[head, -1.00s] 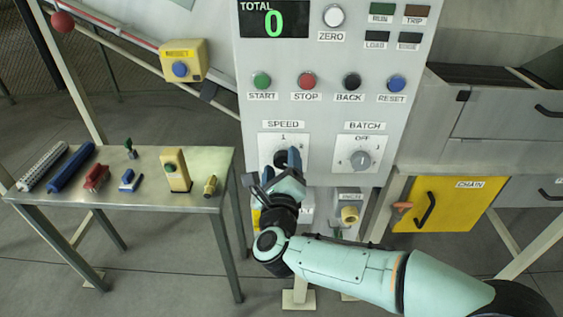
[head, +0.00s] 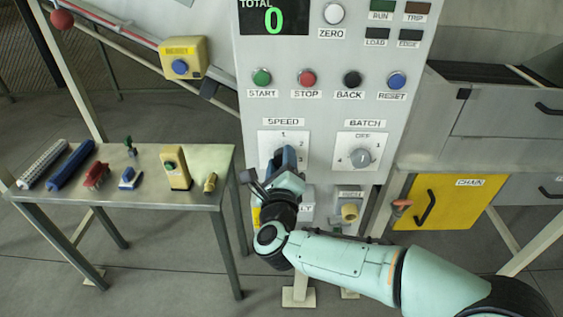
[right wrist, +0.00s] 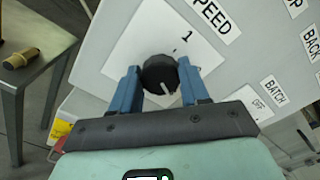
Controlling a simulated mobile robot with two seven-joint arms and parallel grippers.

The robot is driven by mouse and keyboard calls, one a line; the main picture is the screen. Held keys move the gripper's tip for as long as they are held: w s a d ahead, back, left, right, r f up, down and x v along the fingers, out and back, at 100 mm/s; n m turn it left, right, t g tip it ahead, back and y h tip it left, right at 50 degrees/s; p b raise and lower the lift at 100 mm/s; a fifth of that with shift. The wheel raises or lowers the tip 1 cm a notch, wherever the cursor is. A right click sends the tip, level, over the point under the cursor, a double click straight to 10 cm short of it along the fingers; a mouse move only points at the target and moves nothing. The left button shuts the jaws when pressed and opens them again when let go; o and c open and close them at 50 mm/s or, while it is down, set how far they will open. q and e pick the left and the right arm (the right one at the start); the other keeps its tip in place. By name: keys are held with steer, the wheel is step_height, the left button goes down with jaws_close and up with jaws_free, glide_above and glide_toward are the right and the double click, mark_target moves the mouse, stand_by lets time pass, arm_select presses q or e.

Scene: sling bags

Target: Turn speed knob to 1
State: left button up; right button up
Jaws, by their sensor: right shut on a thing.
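The speed knob (right wrist: 159,74) is a round black dial on a white plate (right wrist: 122,58) below the SPEED label (head: 284,122). The numeral 1 (right wrist: 187,37) is printed on the plate above the knob. A short white mark shows on the knob's lower part, on the side away from the 1. My right gripper (head: 285,158) reaches the panel from below and is shut on the knob. In the right wrist view its blue fingers (right wrist: 158,90) stand on either side of the knob. In the head view the gripper hides the knob. My left gripper is not in view.
The batch knob (head: 360,158) is close on the right. START, STOP (head: 307,78), BACK and RESET buttons are above. The display (head: 273,18) reads 0. A metal table (head: 205,160) with several items stands at left, a yellow CHAIN panel (head: 460,200) at right.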

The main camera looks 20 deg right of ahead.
steer(key=n, duration=0.5)
steer(key=shift+f, duration=0.1)
steer(key=n+p, duration=0.1)
steer(key=n, duration=0.4)
steer(key=shift+a, duration=0.1)
steer(key=n+p, duration=0.2)
steer(key=n, duration=0.4)
steer(key=shift+f+n, duration=0.15)
steer(key=shift+n, duration=0.25)
arm_select(q)
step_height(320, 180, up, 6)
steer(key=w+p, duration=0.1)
steer(key=p, duration=0.2)
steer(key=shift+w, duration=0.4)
arm_select(e)
steer(key=n, duration=0.6)
steer(key=shift+f, duration=0.1)
steer(key=shift+n, duration=0.3)
steer(key=o, duration=1.1)
steer(key=shift+c, duration=0.2)
steer(key=shift+s, duration=0.15)
